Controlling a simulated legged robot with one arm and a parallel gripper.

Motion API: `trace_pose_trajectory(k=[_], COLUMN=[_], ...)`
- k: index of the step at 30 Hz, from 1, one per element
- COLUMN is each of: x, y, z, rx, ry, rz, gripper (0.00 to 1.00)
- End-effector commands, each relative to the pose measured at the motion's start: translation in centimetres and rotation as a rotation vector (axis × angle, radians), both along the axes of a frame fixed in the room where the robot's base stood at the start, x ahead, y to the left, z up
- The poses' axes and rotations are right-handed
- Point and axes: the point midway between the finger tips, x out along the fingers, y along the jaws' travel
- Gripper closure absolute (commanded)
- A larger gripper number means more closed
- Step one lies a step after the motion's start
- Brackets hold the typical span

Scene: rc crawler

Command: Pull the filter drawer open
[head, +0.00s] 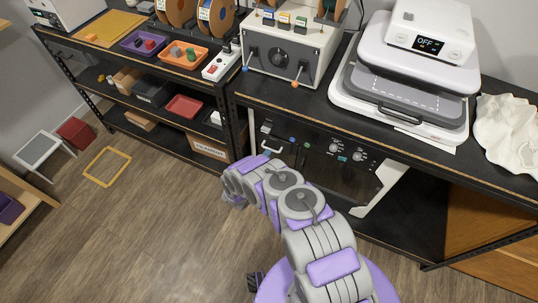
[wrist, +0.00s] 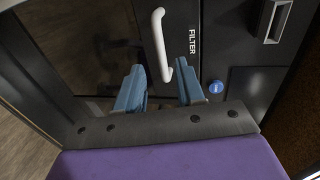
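My gripper (wrist: 160,68) is open, with one blue-grey finger on each side of the handle's lower end in the picture. I cannot tell whether the fingers touch it or how deep they reach. In the head view the white handle (head: 268,150) shows on the left of the black machine under the bench, and my gripper (head: 232,196) is low in front of the shelf, its fingers not clear.
A blue round button (wrist: 216,87) and a recessed grey pull (wrist: 274,20) lie right of the handle. The black machine (head: 325,170) sits below the bench top (head: 310,104). A yellow frame (head: 107,166) lies on the floor at left; the floor around it is mostly open.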

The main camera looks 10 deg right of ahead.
Motion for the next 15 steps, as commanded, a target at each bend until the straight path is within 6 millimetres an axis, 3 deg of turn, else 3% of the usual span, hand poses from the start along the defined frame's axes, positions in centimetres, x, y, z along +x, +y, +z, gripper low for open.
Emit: trace_pose_trajectory(k=[6,15], x=[2.3,3.0], y=[-1.8,-1.9], z=[-0.6,-0.7], rx=[0.003,-0.003], ry=[-0.003,-0.001], rz=[-0.003,0.001], gripper=[0.62,0.62])
